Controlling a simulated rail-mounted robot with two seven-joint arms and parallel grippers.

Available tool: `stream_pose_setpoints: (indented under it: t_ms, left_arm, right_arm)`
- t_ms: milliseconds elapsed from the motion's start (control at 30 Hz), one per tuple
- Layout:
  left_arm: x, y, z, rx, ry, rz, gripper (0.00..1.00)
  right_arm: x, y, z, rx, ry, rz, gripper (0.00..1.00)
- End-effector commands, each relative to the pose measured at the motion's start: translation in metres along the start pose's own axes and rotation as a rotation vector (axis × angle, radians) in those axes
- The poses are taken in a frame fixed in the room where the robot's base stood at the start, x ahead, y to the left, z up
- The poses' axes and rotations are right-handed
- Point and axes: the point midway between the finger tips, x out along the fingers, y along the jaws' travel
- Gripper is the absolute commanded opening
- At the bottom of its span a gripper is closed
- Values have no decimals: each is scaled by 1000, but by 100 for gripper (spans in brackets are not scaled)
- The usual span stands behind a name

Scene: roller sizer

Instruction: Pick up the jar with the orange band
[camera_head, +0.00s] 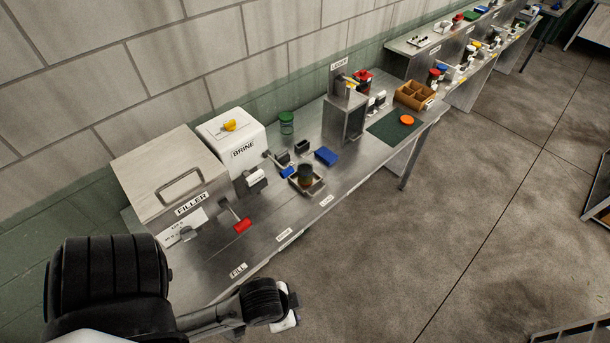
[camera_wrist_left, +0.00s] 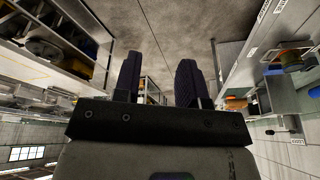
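A dark jar with a brownish-orange tint (camera_head: 306,174) stands in a small metal tray (camera_head: 318,186) on the steel bench; I cannot make out a clear orange band on it. A green-lidded jar (camera_head: 286,122) stands farther back against the wall. A red-topped jar (camera_head: 362,78) stands by the labeler. My left arm comes in at the bottom left, its end near the bench's front edge and well short of the jars. In the left wrist view the two fingers of my left gripper (camera_wrist_left: 160,80) stand apart with nothing between them. My right gripper is not in view.
The filler box (camera_head: 160,170) and white brine box (camera_head: 235,140) stand at the bench's left. A green mat (camera_head: 385,130) holds an orange disc (camera_head: 407,119). A divided brown box (camera_head: 413,95) is behind. Open floor lies right.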

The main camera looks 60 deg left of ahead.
Motion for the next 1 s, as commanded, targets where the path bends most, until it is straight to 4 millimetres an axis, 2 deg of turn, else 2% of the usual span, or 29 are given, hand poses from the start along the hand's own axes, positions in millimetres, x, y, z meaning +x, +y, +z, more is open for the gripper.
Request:
stream_pose_setpoints:
  t_ms: [67,633,1000]
  left_arm:
    - [0,0,0,0,0,0,44]
    - [0,0,0,0,0,0,98]
    - [0,0,0,0,0,0,100]
  right_arm:
    - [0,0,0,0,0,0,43]
    - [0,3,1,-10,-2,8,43]
    - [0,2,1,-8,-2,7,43]
